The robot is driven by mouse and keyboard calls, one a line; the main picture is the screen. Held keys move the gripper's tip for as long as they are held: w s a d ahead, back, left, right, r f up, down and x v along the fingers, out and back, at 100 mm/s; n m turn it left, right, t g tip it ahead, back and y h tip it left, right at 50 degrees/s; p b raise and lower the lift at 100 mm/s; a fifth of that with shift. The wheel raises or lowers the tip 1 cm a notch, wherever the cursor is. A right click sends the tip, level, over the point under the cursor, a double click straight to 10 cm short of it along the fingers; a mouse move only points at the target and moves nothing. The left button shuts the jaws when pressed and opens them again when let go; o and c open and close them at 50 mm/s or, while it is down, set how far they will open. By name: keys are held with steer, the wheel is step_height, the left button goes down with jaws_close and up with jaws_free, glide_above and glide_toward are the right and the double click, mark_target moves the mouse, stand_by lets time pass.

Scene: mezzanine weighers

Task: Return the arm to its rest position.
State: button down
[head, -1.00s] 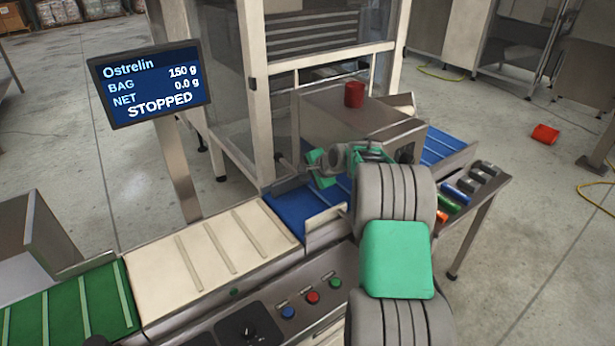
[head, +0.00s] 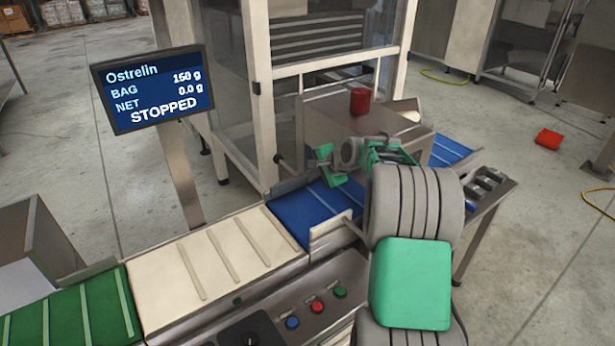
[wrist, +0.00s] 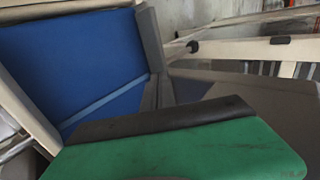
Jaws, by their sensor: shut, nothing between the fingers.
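My grey and green arm reaches up from the bottom of the head view, over the right part of the conveyor line. My gripper (head: 326,168) is at its far end, above the blue belt (head: 318,205) and in front of the steel housing. The fingers look shut and hold nothing. In the wrist view a green part of my gripper with a dark edge (wrist: 165,120) fills the lower middle, and the blue belt (wrist: 70,65) lies beyond it at the left.
A red cup (head: 360,101) stands on the steel housing (head: 350,125). A screen (head: 155,90) reads STOPPED. Buttons (head: 317,307) line the front panel. A cream belt (head: 215,265) and green belt (head: 75,312) run left. A red object (head: 548,139) lies on the floor; a frame (head: 262,100) stands behind.

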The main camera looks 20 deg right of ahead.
steer(key=shift+s+r, duration=0.2)
steer(key=shift+s, duration=0.1)
steer(key=s+a+r+n+g+p, duration=0.2)
steer(key=s+a+r+n, duration=0.2)
steer(key=s+a, duration=0.25)
steer(key=s+a+r+n+g+p, duration=0.1)
steer(key=s+a+r+n+p, duration=0.25)
steer(key=s+a, duration=0.3)
steer(key=s+a+n+g+h+p, duration=0.1)
steer(key=s+a+n, duration=0.2)
steer(key=s, duration=0.7)
steer(key=s+a+n+g+p, duration=0.1)
steer(key=s+n, duration=0.4)
steer(key=s, duration=0.5)
steer(key=shift+a+g+h, duration=0.4)
steer(key=shift+a+g, duration=0.1)
steer(key=shift+a, duration=0.75)
